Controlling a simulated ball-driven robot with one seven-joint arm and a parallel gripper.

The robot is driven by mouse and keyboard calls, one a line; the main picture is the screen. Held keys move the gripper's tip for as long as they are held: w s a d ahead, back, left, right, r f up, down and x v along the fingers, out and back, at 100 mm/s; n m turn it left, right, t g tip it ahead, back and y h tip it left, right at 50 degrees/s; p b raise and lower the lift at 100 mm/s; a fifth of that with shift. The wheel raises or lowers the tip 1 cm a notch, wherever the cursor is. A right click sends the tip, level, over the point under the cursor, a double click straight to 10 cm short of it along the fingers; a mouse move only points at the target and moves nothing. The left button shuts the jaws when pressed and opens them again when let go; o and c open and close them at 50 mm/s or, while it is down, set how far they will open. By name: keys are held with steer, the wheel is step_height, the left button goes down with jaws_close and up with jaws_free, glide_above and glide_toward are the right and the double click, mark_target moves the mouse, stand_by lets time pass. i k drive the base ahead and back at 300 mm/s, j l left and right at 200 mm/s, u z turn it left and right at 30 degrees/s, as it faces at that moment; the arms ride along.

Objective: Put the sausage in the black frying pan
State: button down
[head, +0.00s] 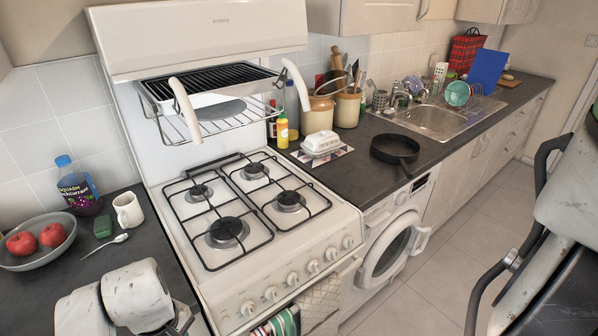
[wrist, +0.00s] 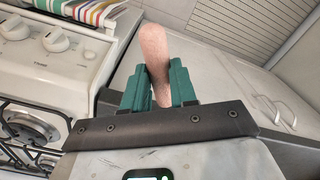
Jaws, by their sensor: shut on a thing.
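The sausage (wrist: 154,45) is pale pinkish-brown and shows in the wrist view between the teal fingers of my gripper (wrist: 159,82). My gripper is shut on it, and its rounded end sticks out beyond the fingertips. The black frying pan (head: 395,149) sits on the dark counter right of the cooker in the head view, above the washing machine. It looks empty. The pan does not show in the wrist view. In the head view my arm is at the bottom left, in front of the left counter; the sausage and fingertips cannot be made out there.
The white gas cooker (head: 283,253) stands between my arm and the pan. A white butter dish (head: 322,142) is left of the pan, and a sink (head: 440,119) lies beyond it. A bowl (head: 37,258) with apples is at left.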

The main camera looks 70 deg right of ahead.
mark_target(387, 151)
steer(key=j+z, duration=0.15)
steer(key=z, duration=0.35)
steer(key=j+z, duration=0.1)
steer(key=z, duration=0.4)
steer(key=k+j+z, duration=0.1)
steer(key=z, duration=0.4)
